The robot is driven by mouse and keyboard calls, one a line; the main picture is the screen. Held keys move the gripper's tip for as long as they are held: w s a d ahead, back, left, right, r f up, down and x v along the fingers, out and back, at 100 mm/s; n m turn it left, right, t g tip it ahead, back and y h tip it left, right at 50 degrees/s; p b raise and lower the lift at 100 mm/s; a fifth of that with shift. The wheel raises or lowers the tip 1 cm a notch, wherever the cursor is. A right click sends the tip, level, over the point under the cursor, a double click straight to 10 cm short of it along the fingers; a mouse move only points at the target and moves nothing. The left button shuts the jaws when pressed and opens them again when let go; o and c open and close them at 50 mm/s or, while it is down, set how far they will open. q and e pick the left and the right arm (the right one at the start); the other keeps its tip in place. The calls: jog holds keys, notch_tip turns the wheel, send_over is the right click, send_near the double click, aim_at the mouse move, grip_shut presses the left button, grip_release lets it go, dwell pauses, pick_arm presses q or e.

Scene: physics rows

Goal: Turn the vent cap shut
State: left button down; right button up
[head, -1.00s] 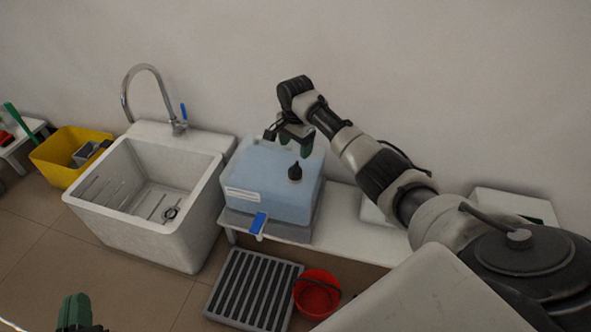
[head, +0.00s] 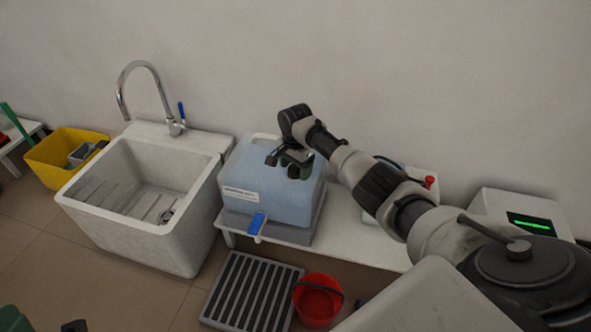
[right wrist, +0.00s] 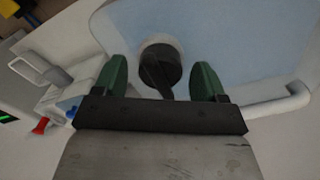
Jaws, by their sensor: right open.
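The vent cap (right wrist: 159,66) is a black knob with a narrow handle on a pale collar, on top of the light blue container (head: 250,195). In the right wrist view its handle points toward the palm. My right gripper (head: 287,166) is above the container top, hiding the cap in the head view. In the right wrist view the right gripper (right wrist: 160,80) is open, with one green finger on each side of the cap and gaps between. My left gripper (head: 14,318) shows only as a green bit at the bottom left corner, mostly cut off.
The container stands on a grey base on a white bench (head: 345,238). A blue tap (head: 257,222) is at its front. A white sink (head: 130,232) stands to the left. A slatted grate (head: 250,292) and a red bucket (head: 318,300) are on the floor. A device with a green display (head: 529,222) is right.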

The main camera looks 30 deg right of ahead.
jog(key=shift+f, duration=0.15)
jog(key=shift+c, duration=0.5)
jog(key=c, duration=0.8)
jog(key=shift+c, duration=0.2)
